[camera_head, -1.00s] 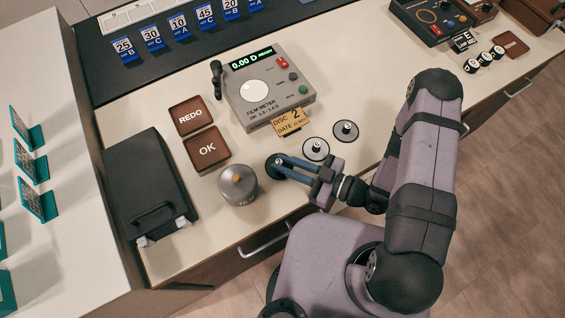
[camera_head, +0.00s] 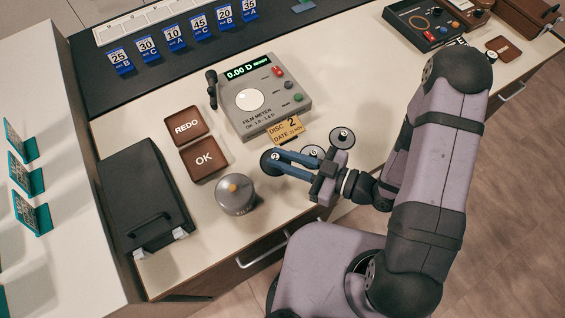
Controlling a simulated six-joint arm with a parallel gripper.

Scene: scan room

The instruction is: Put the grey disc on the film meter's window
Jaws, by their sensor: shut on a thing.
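The grey film meter (camera_head: 291,92) stands at the middle of the desk, with a round white window (camera_head: 250,99) on its top; the window is bare. My gripper (camera_head: 274,160) is shut on a dark disc (camera_head: 266,165), by a knob that seems marked 2. This disc appears slightly above the desk, in front of the meter and apart from it. A mid-grey disc (camera_head: 342,137) with a dark knob lies right of the meter's front. A pale disc (camera_head: 312,150) lies between the two, partly hidden by my gripper.
A yellow card (camera_head: 286,130) reading DISC 2 lies at the meter's front. A round metal pot (camera_head: 235,195) stands near the desk's front edge. Brown REDO (camera_head: 186,126) and OK (camera_head: 204,159) pads lie left of the meter, beside a black case (camera_head: 143,200).

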